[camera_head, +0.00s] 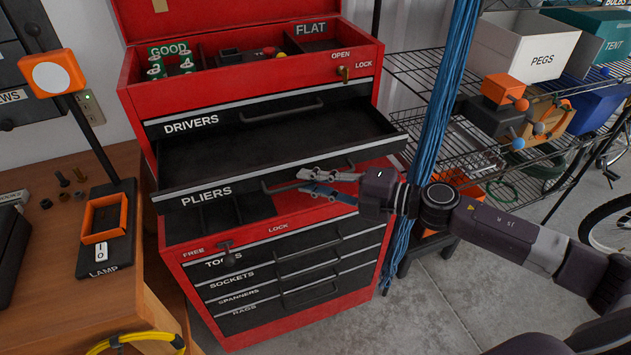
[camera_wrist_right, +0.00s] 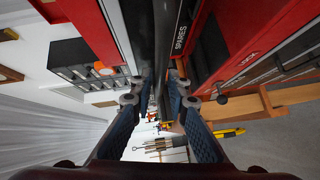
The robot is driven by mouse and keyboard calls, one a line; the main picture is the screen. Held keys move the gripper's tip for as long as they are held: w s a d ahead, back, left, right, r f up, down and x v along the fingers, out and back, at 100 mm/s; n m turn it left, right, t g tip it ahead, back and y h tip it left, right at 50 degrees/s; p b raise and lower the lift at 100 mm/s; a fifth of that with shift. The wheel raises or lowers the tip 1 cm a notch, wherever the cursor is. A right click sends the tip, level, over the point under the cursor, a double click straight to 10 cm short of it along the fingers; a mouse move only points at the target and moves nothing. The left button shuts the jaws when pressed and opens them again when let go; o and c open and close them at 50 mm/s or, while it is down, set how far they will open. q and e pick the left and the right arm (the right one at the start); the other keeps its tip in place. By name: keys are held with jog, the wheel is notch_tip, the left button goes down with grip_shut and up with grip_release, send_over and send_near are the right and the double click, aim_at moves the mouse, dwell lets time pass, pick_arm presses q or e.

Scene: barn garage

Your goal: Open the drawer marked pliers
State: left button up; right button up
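The drawer marked PLIERS (camera_head: 206,196) is in the red tool chest (camera_head: 150,228) in the head view. It is pulled well out, and its dark, empty-looking inside shows from above. Its black bar handle (camera_head: 276,186) runs along the front. My right gripper (camera_head: 302,181) reaches in from the right at the handle. Its two fingers are apart, one above the other. In the wrist view the fingertips (camera_wrist_right: 160,88) stand apart on either side of a dark strip of the drawer front. Whether they touch the handle I cannot tell. My left gripper is not in view.
The DRIVERS drawer front (camera_head: 191,124) sits just above. Below are a red deck with a FREE/LOCK lever (camera_head: 227,249) and several labelled drawers. A workbench (camera_head: 55,260) with a lamp stands left. Blue cables (camera_head: 437,110) and wire shelves (camera_head: 425,70) stand right.

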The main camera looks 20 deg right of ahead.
jog(key=v, duration=1.2)
dwell(0.3)
dwell(0.4)
